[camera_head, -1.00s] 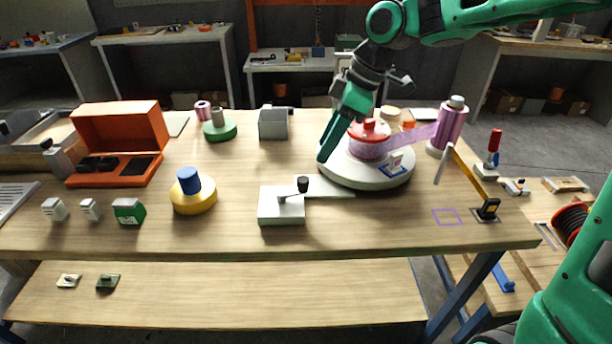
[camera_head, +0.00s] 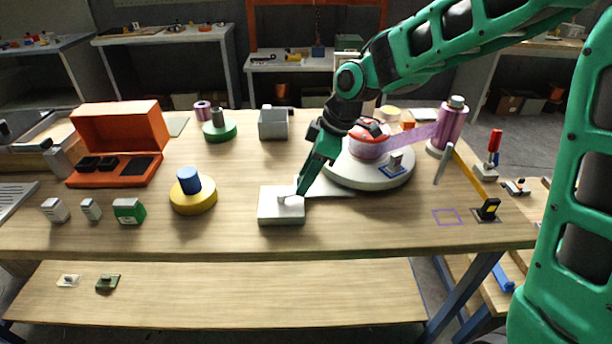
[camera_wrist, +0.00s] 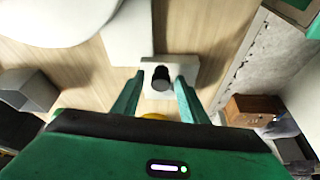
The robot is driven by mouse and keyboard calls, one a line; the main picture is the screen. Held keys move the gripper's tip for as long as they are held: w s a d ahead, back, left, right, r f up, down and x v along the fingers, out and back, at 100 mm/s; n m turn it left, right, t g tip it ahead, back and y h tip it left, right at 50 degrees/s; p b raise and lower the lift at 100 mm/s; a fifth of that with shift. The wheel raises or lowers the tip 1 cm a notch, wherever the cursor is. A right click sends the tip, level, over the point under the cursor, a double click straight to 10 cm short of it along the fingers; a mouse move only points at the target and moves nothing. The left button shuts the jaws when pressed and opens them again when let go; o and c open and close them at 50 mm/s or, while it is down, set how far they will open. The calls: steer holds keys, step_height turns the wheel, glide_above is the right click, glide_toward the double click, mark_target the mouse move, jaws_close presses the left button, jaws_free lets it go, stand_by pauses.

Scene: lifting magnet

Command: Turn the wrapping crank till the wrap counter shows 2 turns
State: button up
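The wrapping crank is a white box (camera_head: 281,208) with a light arm at the front middle of the table. Its black knob (camera_wrist: 160,77) shows in the wrist view between my two fingertips, with a gap on each side. My gripper (camera_head: 302,190) is open, pointing down at the crank, and hides the knob in the head view. Behind it, a red-topped load (camera_head: 368,132) wrapped in purple film sits on a white turntable (camera_head: 365,178). The film runs to a purple roll (camera_head: 451,125). I cannot make out any counter reading.
A small grey block on a blue-edged plate (camera_head: 393,165) is on the turntable. A yellow disc with a blue cylinder (camera_head: 193,193) is left of the crank. The table in front of the turntable is mostly clear.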

jaws_close()
